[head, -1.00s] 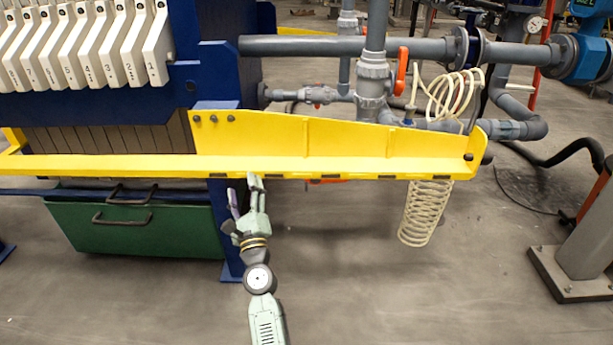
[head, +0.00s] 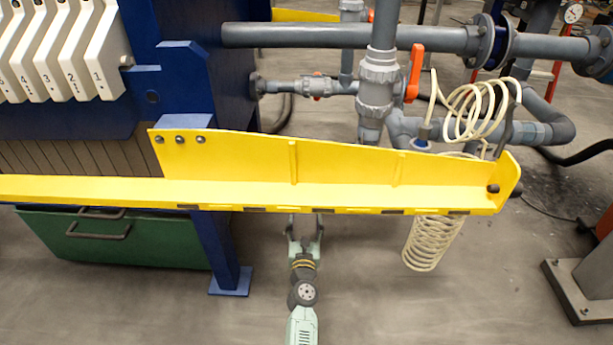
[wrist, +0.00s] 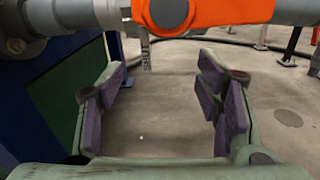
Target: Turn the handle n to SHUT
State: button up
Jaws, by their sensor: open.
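In the wrist view an orange valve handle (wrist: 235,11) with a round grey hub runs across the top, on a grey pipe. My gripper (wrist: 150,85) is open and empty below it in that view, its purple-padded fingers apart with floor showing between them. In the head view my gripper (head: 305,222) is just under the yellow beam, its fingertips partly hidden by it. The head view shows an upright orange handle (head: 415,72) on the vertical pipe's valve. No letter n is legible, so I cannot tell which handle it marks.
The yellow beam (head: 340,195) crosses in front of the pipes. A blue post (head: 222,245) and green bin (head: 120,240) stand left. A coiled cream hose (head: 433,244) hangs right. Floor around my arm is clear.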

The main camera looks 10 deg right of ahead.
jog(key=s+d+r+n+p, duration=0.2)
jog(key=d+r+n+p, duration=0.4)
jog(key=n, duration=1.2)
jog(key=b+x, duration=0.1)
jog(key=x, duration=0.1)
jog(key=b+x, duration=0.1)
jog(key=x, duration=0.2)
jog(key=f+b+x, duration=0.1)
jog(key=x, duration=0.2)
jog(key=shift+s+d, duration=0.1)
jog(key=shift+d, duration=0.25)
jog(key=shift+c, duration=0.3)
